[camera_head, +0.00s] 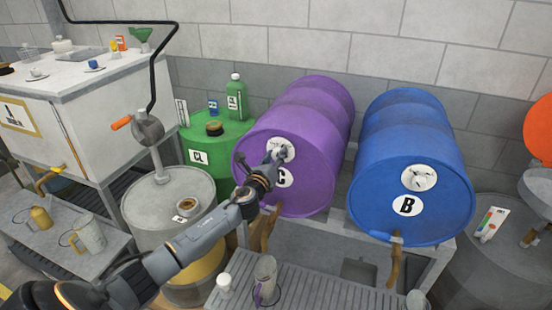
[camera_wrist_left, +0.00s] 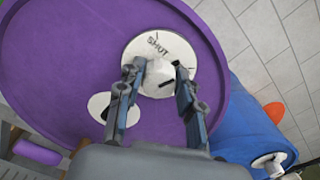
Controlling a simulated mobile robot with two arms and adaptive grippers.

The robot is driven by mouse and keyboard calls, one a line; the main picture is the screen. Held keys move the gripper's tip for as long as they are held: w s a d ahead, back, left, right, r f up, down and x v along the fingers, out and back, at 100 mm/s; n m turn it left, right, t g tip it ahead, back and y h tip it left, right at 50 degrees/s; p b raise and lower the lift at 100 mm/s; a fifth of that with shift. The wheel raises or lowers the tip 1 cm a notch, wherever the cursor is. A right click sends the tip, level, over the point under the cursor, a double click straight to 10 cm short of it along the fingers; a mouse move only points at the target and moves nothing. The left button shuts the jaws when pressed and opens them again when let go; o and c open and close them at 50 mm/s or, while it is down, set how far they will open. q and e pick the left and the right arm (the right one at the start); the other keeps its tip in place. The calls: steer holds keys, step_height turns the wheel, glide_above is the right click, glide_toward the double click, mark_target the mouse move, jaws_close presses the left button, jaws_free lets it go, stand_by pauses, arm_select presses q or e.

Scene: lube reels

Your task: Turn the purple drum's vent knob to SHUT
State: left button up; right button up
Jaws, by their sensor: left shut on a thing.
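The purple drum (camera_head: 312,115) lies on its side with its round end toward me, marked C. Its white vent dial (camera_head: 287,147) is on the upper part of that end. My left gripper (camera_head: 274,160) reaches the dial from the front. In the left wrist view its fingers (camera_wrist_left: 158,75) are closed on the pale vent knob (camera_wrist_left: 157,82), one on each side. A short dark mark shows on the knob; its exact setting is unclear. My right gripper is not in view.
A blue drum (camera_head: 410,140) marked B lies right of the purple one. A green drum (camera_head: 220,140) and a grey drum with a crank pump (camera_head: 148,130) stand left. A slatted tray (camera_head: 320,292) with a pale container (camera_head: 265,272) is below.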

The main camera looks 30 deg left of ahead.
arm_select(q)
steer(key=n+b, duration=0.1)
steer(key=n, duration=0.5)
steer(key=shift+f+n, duration=0.15)
steer(key=shift+n, duration=0.15)
steer(key=n, duration=0.3)
steer(key=shift+a+b, duration=0.1)
steer(key=shift+b, duration=0.3)
steer(key=shift+f+n, duration=0.1)
steer(key=shift+n, duration=1.5)
steer(key=o, duration=1.2)
steer(key=shift+c, duration=0.2)
